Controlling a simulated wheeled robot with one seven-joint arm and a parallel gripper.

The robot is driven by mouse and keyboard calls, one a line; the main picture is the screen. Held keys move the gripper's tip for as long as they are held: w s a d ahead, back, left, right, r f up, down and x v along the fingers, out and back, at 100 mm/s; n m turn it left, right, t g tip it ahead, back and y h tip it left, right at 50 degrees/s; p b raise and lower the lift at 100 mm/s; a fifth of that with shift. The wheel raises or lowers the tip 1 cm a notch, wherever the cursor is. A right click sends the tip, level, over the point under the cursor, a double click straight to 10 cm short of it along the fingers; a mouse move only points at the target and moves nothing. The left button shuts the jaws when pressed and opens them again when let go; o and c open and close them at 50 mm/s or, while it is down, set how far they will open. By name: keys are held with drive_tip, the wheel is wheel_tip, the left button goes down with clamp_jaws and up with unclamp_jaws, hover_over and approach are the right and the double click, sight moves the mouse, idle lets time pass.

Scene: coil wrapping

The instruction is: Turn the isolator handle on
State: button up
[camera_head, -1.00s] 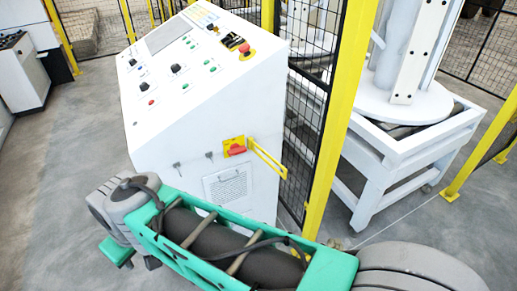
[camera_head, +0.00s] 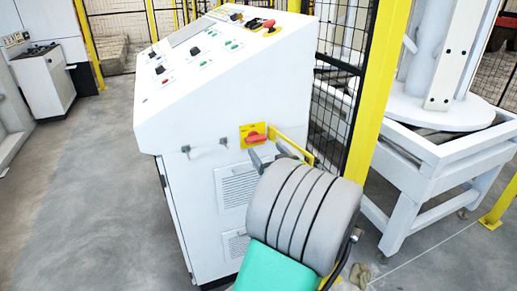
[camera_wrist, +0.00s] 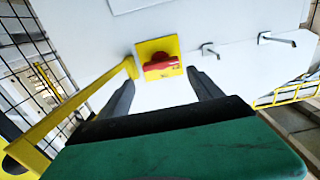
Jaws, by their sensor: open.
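The isolator handle (camera_head: 255,138) is a red knob on a yellow square plate (camera_head: 246,130), on the side of the white control cabinet (camera_head: 200,130). In the wrist view the red handle (camera_wrist: 160,66) lies across its yellow plate (camera_wrist: 166,47), nearly level in the picture. My gripper (camera_wrist: 160,82) is open and empty, its two dark fingers pointing at the plate, one toward each side of the handle. The fingertips appear short of the handle. In the head view my gripper (camera_head: 270,157) is just below the plate, partly hidden by my grey wrist.
A yellow bar (camera_head: 292,147) sticks out from the cabinet beside the plate, close to my gripper. Two small keys or latches (camera_wrist: 245,44) are on the same panel. A yellow post (camera_head: 375,90) and black mesh fence stand at right.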

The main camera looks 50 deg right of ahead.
sight(257, 140)
drive_tip(key=x, duration=0.6)
drive_tip(key=shift+w, duration=0.2)
drive_tip(key=shift+c, duration=0.4)
drive_tip(key=c, duration=1)
